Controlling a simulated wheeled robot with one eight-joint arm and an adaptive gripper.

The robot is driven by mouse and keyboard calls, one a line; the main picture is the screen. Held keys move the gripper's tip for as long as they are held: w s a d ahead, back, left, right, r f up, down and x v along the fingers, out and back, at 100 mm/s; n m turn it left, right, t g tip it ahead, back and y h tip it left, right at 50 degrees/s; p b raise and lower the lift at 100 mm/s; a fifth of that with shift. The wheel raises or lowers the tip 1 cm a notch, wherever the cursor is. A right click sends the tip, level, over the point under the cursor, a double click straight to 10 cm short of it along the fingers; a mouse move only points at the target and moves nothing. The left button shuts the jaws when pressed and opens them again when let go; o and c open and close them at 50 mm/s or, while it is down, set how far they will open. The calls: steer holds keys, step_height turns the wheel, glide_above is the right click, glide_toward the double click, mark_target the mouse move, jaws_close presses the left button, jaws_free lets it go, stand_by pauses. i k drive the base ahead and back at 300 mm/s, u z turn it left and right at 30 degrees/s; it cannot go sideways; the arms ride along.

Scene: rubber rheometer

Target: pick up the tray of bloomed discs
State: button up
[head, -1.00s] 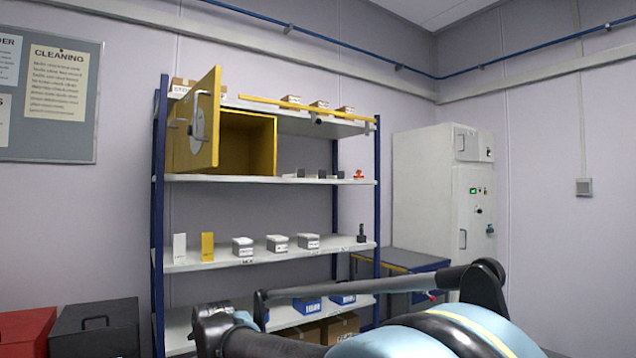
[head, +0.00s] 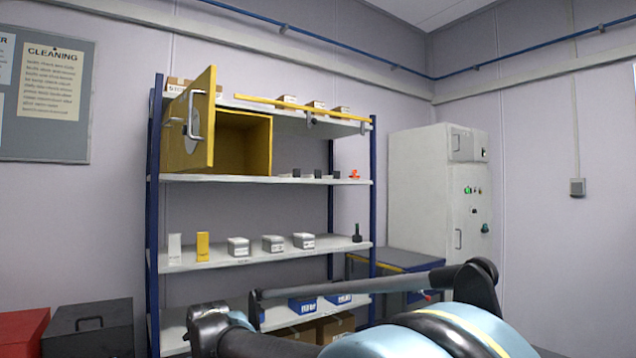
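No tray of bloomed discs can be made out for certain. Three small grey box-like containers with white labels stand in a row on the middle shelf in the head view: a left one (head: 238,247), a middle one (head: 273,244) and a right one (head: 303,241). Their contents cannot be seen and the labels are too small to read. Parts of my own arm cross the bottom of the view, below and in front of the shelf. My gripper is not visible.
A blue-posted shelf rack (head: 154,220) holds a yellow cabinet (head: 243,142) with its door (head: 200,130) open. A yellow bar (head: 300,108) runs along the top. Blue bins (head: 302,305) sit low. A black case (head: 91,328) and red case (head: 22,330) stand left, a white machine (head: 425,185) right.

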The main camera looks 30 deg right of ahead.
mark_target(317, 173)
steer(key=z, duration=2.95)
steer(key=i, duration=2.1)
steer(key=u, duration=0.9)
